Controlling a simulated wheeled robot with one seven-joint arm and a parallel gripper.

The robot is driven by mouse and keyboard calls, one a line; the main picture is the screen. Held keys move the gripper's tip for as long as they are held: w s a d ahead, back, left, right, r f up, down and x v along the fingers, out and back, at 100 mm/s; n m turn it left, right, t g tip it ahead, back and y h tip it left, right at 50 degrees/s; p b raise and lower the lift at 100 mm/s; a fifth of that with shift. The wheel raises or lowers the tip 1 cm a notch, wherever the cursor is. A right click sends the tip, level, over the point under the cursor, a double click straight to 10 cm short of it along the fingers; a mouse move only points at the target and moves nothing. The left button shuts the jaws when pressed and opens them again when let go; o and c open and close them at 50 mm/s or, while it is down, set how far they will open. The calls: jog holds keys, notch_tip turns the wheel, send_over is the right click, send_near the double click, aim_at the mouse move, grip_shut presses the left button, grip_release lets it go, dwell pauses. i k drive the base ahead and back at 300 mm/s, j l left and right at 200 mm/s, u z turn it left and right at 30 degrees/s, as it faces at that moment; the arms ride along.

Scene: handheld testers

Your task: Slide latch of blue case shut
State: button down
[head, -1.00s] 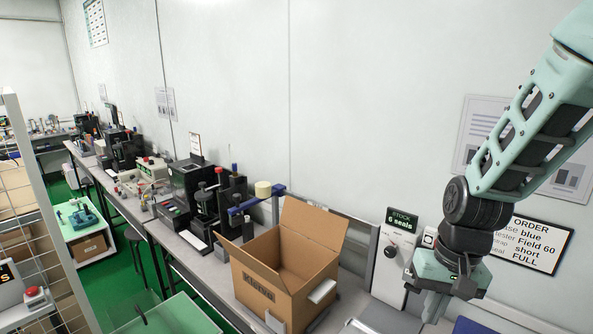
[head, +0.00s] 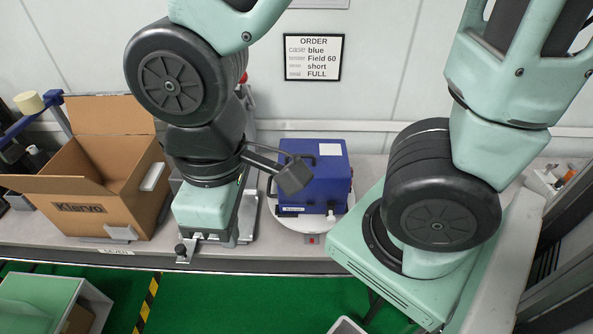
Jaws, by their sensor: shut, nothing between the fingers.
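The blue case (head: 325,182) stands on a round white plate (head: 312,224) on the bench, right of centre in the head view. A pale label is on its upper face, and a small white piece (head: 330,215) shows low on its front. I cannot tell whether that piece is the latch, or how the latch stands. My gripper (head: 207,235) is to the left of the case, apart from it, and points down over the bench. It is shut and empty; its fingertips are hard to make out. A dark block on my wrist covers the case's left side.
An open cardboard box (head: 95,200) stands on the bench at the left. The order sign (head: 313,58) hangs on the wall behind the case. My arm and base fill the right side. Small items (head: 548,180) lie at the far right. Green floor lies in front of the bench.

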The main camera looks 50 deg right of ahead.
aim_at(331, 206)
jog(key=k+l+u, duration=0.1)
jog(key=k+u, duration=0.2)
jog(key=k, duration=0.2)
jog(key=k+u, duration=0.35)
jog(key=k, duration=0.15)
